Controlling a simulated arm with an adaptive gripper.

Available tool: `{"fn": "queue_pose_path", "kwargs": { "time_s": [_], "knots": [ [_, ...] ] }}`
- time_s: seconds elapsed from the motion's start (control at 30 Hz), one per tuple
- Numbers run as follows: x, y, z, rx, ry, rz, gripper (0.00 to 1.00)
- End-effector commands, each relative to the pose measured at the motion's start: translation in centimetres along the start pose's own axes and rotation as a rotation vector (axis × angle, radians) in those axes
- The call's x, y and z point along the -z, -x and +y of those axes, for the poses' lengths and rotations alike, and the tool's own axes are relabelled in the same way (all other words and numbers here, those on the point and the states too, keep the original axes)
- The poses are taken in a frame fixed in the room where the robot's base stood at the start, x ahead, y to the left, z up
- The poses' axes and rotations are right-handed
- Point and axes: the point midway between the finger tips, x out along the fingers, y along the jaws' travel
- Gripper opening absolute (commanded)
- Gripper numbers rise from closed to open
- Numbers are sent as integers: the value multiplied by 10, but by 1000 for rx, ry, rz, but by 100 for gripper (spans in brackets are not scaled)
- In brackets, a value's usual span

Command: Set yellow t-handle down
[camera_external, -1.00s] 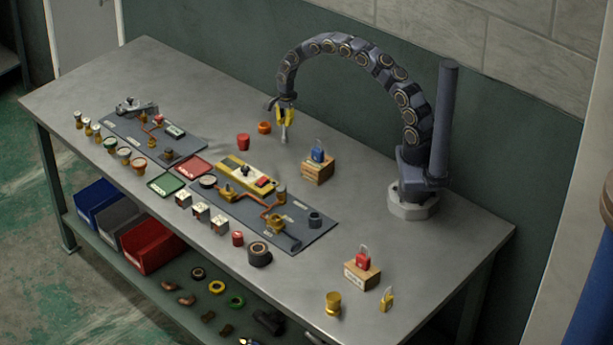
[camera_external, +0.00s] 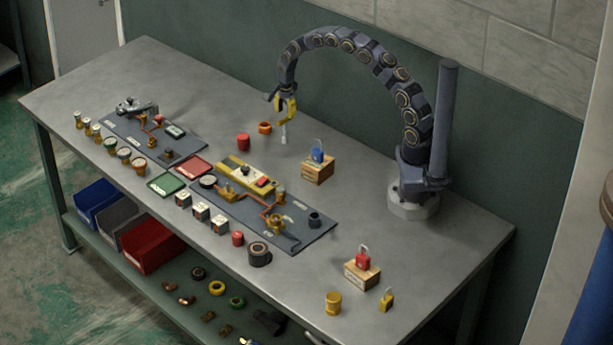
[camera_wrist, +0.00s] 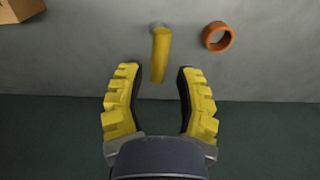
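The yellow t-handle (camera_wrist: 160,55) shows in the wrist view as a yellow bar with a grey end. It sits just beyond and midway between my fingertips, with a clear gap on each side. In the external view its grey shaft (camera_external: 284,135) shows below my gripper (camera_external: 286,110), near the back of the bench. My gripper is open in the wrist view (camera_wrist: 158,72), with both yellow fingers apart and nothing touching them. I cannot tell whether the t-handle rests fully on the bench.
An orange ring (camera_external: 265,127) and a red cup (camera_external: 243,142) stand left of the t-handle. A wooden block with a blue padlock (camera_external: 317,156) stands to the right. Dark mats with fittings (camera_external: 310,237) lie in front. The bench is clear toward the back left.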

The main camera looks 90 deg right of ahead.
Motion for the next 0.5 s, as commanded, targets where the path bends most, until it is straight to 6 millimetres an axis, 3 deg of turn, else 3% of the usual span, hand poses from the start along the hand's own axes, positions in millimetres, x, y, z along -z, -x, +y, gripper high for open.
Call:
{"fn": "queue_pose_path", "kwargs": {
  "time_s": [0.3,0.5],
  "knots": [
    [0,68,0,3,1,-1,34],
    [0,82,1,-3,0,0,34]
  ]
}}
